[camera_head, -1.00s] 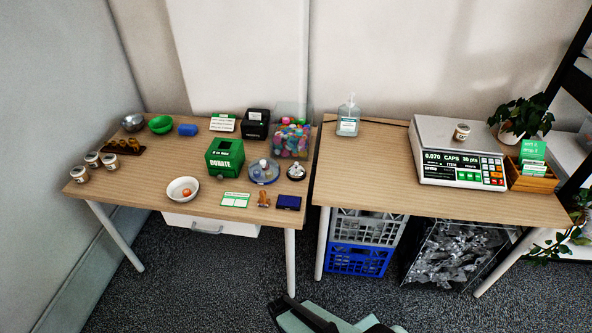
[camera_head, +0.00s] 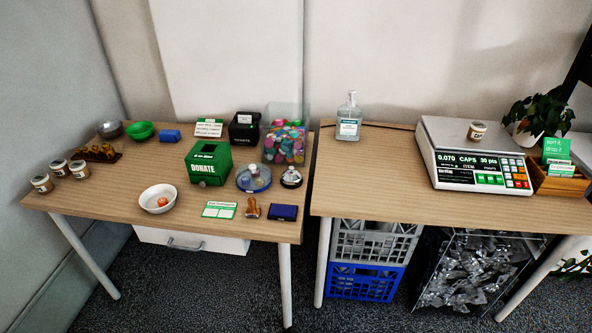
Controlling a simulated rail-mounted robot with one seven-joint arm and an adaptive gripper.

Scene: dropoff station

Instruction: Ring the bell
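The bell (camera_head: 291,177) is a small silver dome on a dark base. A dark blue pad (camera_head: 284,213) lies in front of the bell. Nothing covers the bell. My gripper is not in view.
A green donate box (camera_head: 208,163), a black box (camera_head: 244,129) and a clear bin of colourful caps (camera_head: 285,142) stand around the bell. A wooden stamp (camera_head: 252,208) lies in front. The right table (camera_head: 380,180) bears a scale (camera_head: 470,165) and a sanitizer bottle (camera_head: 349,118). A narrow gap separates the tables.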

